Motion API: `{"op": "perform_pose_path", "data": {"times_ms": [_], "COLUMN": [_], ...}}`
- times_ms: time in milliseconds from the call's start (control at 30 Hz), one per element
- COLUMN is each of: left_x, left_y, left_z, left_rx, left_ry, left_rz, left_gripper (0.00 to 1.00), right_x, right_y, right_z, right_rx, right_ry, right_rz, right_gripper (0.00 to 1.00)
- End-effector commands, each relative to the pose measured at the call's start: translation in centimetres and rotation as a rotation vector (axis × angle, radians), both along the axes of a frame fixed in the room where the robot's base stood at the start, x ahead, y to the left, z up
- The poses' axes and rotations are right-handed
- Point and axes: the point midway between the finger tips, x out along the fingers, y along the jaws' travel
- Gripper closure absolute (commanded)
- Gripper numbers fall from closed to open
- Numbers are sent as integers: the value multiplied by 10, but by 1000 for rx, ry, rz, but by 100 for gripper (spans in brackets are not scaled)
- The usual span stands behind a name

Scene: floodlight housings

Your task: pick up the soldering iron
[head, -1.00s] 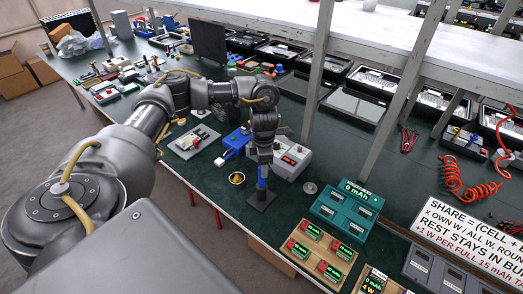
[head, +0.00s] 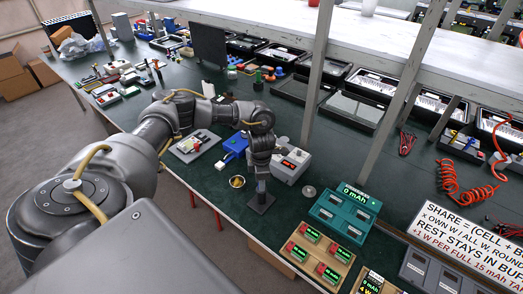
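The dark stand (head: 260,204) of the soldering iron is on the green bench near its front edge. The iron's blue handle, seen a second ago, is now hidden behind my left gripper. My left gripper (head: 262,182) points straight down over the stand, with its fingers around where the handle stood. Its fingertips are dark and small, so I cannot tell whether they are closed on the handle. My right gripper is not in view.
A grey soldering station (head: 291,165) with a red display stands right behind the gripper. A small brass-coloured cup (head: 237,182) is to the left. A teal charger (head: 344,208) and a wooden tray (head: 318,252) with red-green cells are to the right.

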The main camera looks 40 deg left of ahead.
Motion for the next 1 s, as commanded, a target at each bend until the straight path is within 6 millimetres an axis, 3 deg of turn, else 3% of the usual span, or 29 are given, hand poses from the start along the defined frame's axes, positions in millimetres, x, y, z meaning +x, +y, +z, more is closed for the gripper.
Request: {"op": "perform_pose_path", "data": {"times_ms": [33,300,633,833,1000], "left_x": [0,0,1,2,1], "left_y": [0,0,0,0,1], "left_z": [0,0,10,48,80], "left_rx": [0,0,-2,-1,2], "left_ry": [0,0,-4,-6,-4], "left_rz": [0,0,-2,-3,-2], "left_gripper": [67,100,100,100,100], "right_x": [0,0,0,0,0], "right_y": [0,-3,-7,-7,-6], "right_z": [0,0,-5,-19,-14], "right_rx": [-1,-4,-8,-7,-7], "right_ry": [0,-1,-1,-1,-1], "right_rz": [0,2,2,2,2], "right_gripper": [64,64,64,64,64]}}
